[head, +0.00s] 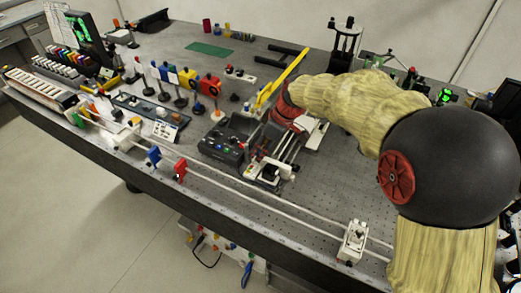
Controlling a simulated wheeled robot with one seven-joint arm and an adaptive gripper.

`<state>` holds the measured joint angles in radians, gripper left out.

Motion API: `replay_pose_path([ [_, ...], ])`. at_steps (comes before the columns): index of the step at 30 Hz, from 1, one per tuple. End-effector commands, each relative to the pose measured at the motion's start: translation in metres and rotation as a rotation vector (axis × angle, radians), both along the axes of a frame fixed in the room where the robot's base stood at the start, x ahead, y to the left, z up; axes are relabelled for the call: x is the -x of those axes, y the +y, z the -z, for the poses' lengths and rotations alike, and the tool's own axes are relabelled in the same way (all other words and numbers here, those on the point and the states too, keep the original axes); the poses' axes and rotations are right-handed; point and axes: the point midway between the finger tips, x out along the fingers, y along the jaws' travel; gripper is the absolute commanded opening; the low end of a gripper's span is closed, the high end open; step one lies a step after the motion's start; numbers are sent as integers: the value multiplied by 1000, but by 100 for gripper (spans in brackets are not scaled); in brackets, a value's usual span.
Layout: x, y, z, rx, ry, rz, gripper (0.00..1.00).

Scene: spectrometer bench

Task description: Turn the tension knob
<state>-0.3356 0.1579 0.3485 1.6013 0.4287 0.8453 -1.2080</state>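My arm reaches in from the right, with a black joint and pale wood-patterned links. Its red wrist section sits over the middle of the bench. My gripper (284,150) points down beyond it, beside the rail assembly, small and partly mixed with the metal rods behind it. I cannot tell whether its fingers are open or shut. I cannot pick out the tension knob with certainty. A black control box (223,148) with small knobs and a red button stands just left of the gripper. A small black-and-white mechanism (268,172) sits below the gripper.
The perforated bench (290,208) has a long white rail along its front with blue (153,156) and red (180,170) clips and a white carriage (353,240). Colored filter holders (188,78) stand left, a yellow bar (281,80) behind. Open surface lies between mechanism and carriage.

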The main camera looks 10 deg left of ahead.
Motion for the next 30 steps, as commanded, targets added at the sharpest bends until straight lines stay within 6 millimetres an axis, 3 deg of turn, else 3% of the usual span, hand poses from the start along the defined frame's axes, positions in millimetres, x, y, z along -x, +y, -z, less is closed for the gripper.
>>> replay_pose_path([
  [8,0,1,1,0,0,0,34],
  [26,0,1,1,0,0,0,0],
  [30,0,1,1,0,0,0,0],
])
